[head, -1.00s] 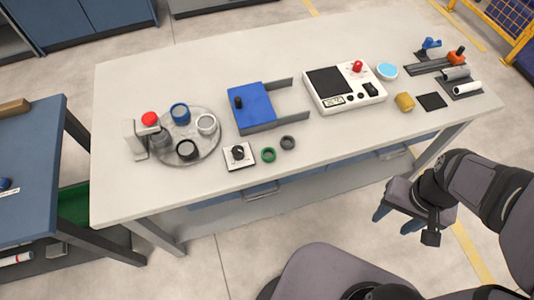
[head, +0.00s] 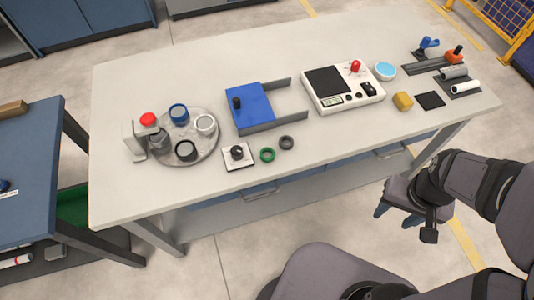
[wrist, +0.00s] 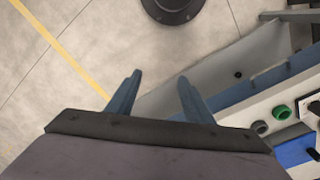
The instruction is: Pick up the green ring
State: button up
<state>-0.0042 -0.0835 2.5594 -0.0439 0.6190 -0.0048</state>
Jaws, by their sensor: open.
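The green ring (head: 267,155) lies on the white table near its front edge, between a dark grey ring (head: 287,142) and a small white plate with a black knob (head: 237,154). It also shows in the wrist view (wrist: 281,112) at the right, with the grey ring (wrist: 260,127) beside it. My gripper (head: 396,217) is off the table's front edge at the right, well away from the green ring. In the wrist view my two blue fingers (wrist: 160,85) are apart with nothing between them, over the floor.
A blue block with grey rails (head: 252,104) stands behind the rings. A round tray (head: 213,146) with several cups is at the left, and a white device (head: 343,87) with a red knob is at the right. The table's front middle is mostly clear.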

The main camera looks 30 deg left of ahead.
jog(key=w+a+f+n+t, duration=0.1)
jog(key=w+f+n+t, duration=0.2)
jog(key=w+f, duration=0.45)
jog(key=n+t+y+b, duration=0.2)
jog(key=n+y+b, duration=0.2)
jog(key=n+y, duration=0.85)
send_near(264, 151)
jog(key=shift+w+a+f+m+y+p, duration=0.2)
jog(key=shift+f+m+y+p, duration=0.1)
jog(key=shift+f+m+y, duration=0.25)
jog(key=shift+w+a+f+m+y+p, duration=0.15)
jog(key=shift+f+m+y+p, duration=0.2)
jog(key=shift+m+y, duration=0.3)
jog(key=shift+p+x, duration=0.6)
jog(key=shift+x, duration=1.5)
jog(key=shift+f, duration=0.1)
jog(key=shift+c, duration=0.4)
